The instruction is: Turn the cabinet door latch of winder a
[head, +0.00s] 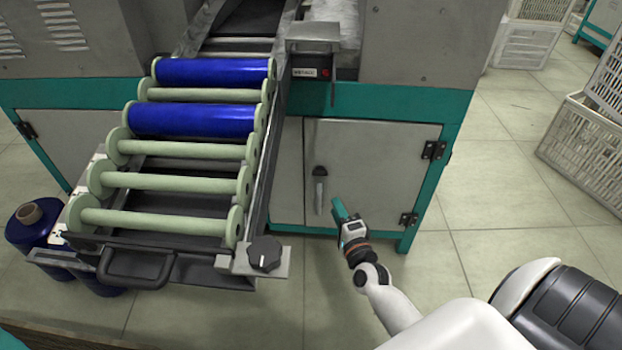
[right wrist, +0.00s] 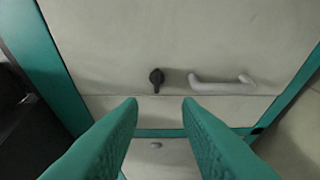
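The cabinet door (head: 365,165) is a light grey panel in a green frame under the winder, and it looks shut. Its dark latch knob (head: 319,171) sits near the door's left edge, with a light grey pull handle (head: 318,197) just below. In the right wrist view the black latch (right wrist: 156,80) lies just beyond the gap between the fingertips, and the grey handle (right wrist: 222,84) is to its right. My right gripper (head: 341,210) is in front of the door, below and right of the latch. Its fingers (right wrist: 160,102) are apart, empty and not touching the latch. My left gripper is not in view.
The bobbin rack (head: 165,190) with blue and bare green bobbins juts out left of the door. A black knob (head: 265,252) is on its front corner. Blue spools (head: 35,225) stand at far left. White crates (head: 580,140) are at right; the floor between is clear.

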